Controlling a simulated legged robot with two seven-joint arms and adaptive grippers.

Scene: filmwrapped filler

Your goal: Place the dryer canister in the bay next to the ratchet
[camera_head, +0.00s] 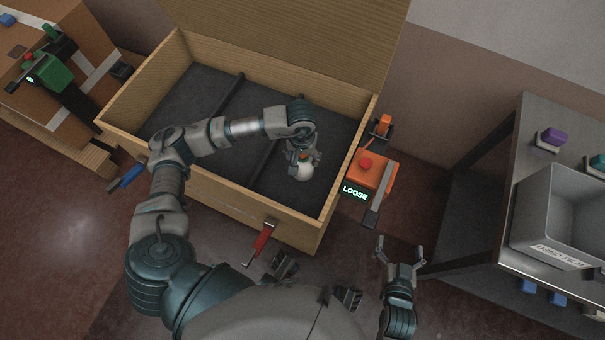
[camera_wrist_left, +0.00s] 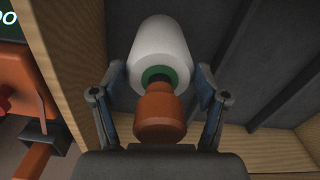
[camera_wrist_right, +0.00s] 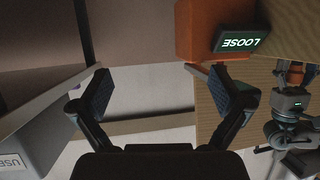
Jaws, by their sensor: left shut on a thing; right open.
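The dryer canister (camera_head: 303,173) is a white cylinder. Its green ring and orange cap (camera_wrist_left: 160,112) face the left wrist camera. My left gripper (camera_head: 303,158) is shut around it, with one finger on each side. It is over the rightmost bay (camera_head: 325,120) of the wooden crate, beside the right wall; I cannot tell whether it touches the floor. The orange ratchet (camera_head: 372,172) with a red button and a lit "LOOSE" sign is outside that wall, and shows in the left wrist view (camera_wrist_left: 15,75). My right gripper (camera_head: 400,250) is open and empty, outside the crate.
Dark dividers (camera_head: 229,97) split the crate (camera_head: 275,222) into bays; no other items show inside. Its lid stands open at the back. A red handle (camera_head: 262,238) and a blue one (camera_head: 128,177) are on the front. A metal table with a grey bin (camera_head: 565,215) stands right.

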